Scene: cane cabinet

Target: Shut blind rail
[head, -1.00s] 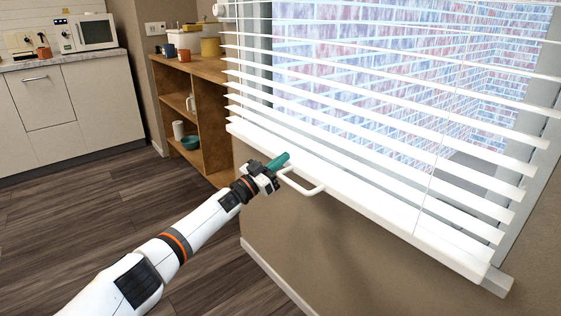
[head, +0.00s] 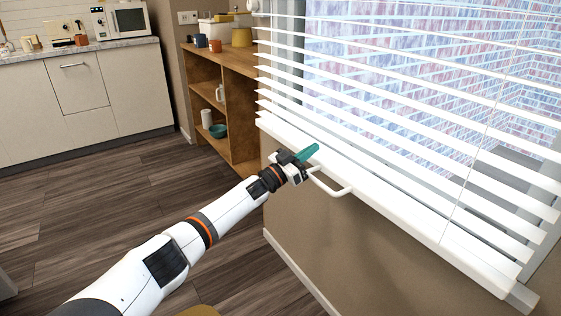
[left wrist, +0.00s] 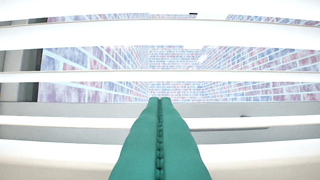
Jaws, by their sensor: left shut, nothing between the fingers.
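The white blind hangs over the window, its slats (head: 400,118) spread apart with a brick wall showing between them. Its bottom rail (head: 408,212) sits low, near the sill level, with a white loop handle (head: 333,190) on its front. My left gripper (head: 312,151) has green fingers, shut and empty, at the rail's front edge just above the handle's left end. Whether it touches the rail I cannot tell. In the left wrist view the shut fingers (left wrist: 160,135) point at the slats (left wrist: 240,37). My right gripper is not in view.
A wooden shelf unit (head: 240,108) with cups and bowls stands left of the window. A counter (head: 75,95) with a microwave (head: 126,20) is at the far left. The wood floor (head: 110,190) between is clear.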

